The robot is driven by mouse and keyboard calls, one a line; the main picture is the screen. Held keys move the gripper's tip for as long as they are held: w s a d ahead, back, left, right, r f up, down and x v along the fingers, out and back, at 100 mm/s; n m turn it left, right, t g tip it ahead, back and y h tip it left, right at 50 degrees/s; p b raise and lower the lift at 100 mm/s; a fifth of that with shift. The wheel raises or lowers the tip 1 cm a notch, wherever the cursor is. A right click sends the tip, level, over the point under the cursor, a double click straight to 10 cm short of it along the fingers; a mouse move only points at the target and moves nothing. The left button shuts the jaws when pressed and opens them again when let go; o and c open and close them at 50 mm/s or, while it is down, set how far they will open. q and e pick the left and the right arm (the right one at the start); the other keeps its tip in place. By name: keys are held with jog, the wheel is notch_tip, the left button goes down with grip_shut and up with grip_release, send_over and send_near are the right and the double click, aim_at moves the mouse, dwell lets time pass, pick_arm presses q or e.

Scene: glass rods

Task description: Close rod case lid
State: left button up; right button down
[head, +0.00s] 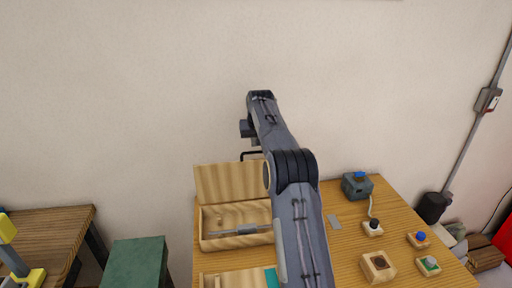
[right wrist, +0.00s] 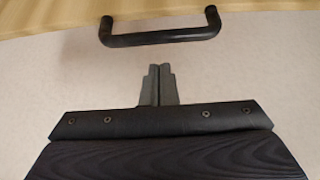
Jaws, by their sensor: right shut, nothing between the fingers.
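The wooden rod case (head: 208,243) stands on the table, with a thin grey rod (head: 225,232) lying inside. Its lid (head: 228,182) is up, standing open at the back of the case. A black handle (head: 246,154) shows at the lid's top edge, partly hidden by my right arm. In the right wrist view the handle (right wrist: 160,40) and the lid's wooden edge (right wrist: 60,18) are at the top. My right gripper (right wrist: 158,70) is shut and empty, with its tips apart from the handle in the picture. My left gripper is not in view.
A second wooden box (head: 208,280) is in front of the case. On the right of the table (head: 335,262) are a grey-blue device (head: 357,186) and several small wooden blocks with knobs (head: 378,267). The wall (head: 130,110) is behind the table.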

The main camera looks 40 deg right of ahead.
jog(key=shift+s+a+f, duration=0.1)
jog(key=shift+s+a, duration=0.2)
jog(key=shift+s, duration=0.25)
jog(key=shift+s+a+f, duration=0.1)
jog(key=shift+s+a, duration=0.2)
jog(key=shift+s, duration=0.2)
